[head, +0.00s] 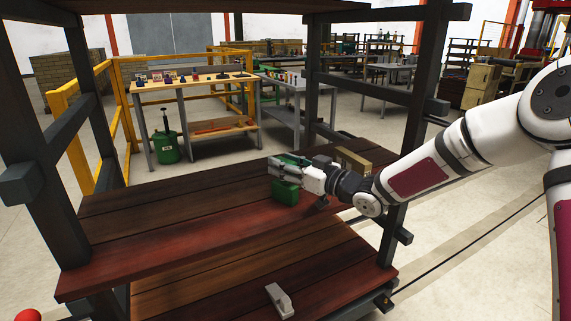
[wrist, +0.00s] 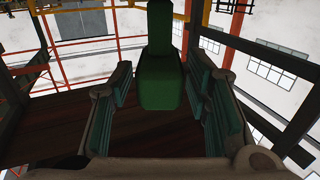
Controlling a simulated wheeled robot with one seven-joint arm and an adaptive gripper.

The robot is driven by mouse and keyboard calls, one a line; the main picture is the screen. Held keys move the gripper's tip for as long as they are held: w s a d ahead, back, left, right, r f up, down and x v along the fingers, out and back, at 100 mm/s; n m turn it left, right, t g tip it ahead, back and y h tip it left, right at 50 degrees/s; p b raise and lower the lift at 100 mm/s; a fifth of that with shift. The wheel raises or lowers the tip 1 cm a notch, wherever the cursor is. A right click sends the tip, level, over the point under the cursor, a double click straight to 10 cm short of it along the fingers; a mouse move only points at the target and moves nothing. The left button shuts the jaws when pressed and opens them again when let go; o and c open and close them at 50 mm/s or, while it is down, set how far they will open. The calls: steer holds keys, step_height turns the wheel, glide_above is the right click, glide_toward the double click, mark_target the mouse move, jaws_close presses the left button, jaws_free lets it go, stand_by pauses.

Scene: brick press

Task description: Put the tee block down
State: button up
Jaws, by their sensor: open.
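The green tee block (head: 286,192) stands on the upper wooden shelf board (head: 180,240), near its right end. My gripper (head: 276,170) is at the block's upper part and hides some of it in the head view. In the wrist view the block (wrist: 160,80) shows between the fingers of my gripper (wrist: 162,90), wide below and narrower above. The fingers are spread, with a visible gap on each side of the block. The block's contact with the board is partly hidden.
A brown box (head: 354,160) sits on the same board, behind my wrist. Dark posts (head: 45,150) frame the shelf. A pale grey piece (head: 280,300) lies on the lower board. The upper board's left and front parts are clear.

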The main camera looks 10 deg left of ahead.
steer(key=p+v, duration=0.1)
steer(key=v, duration=1.1)
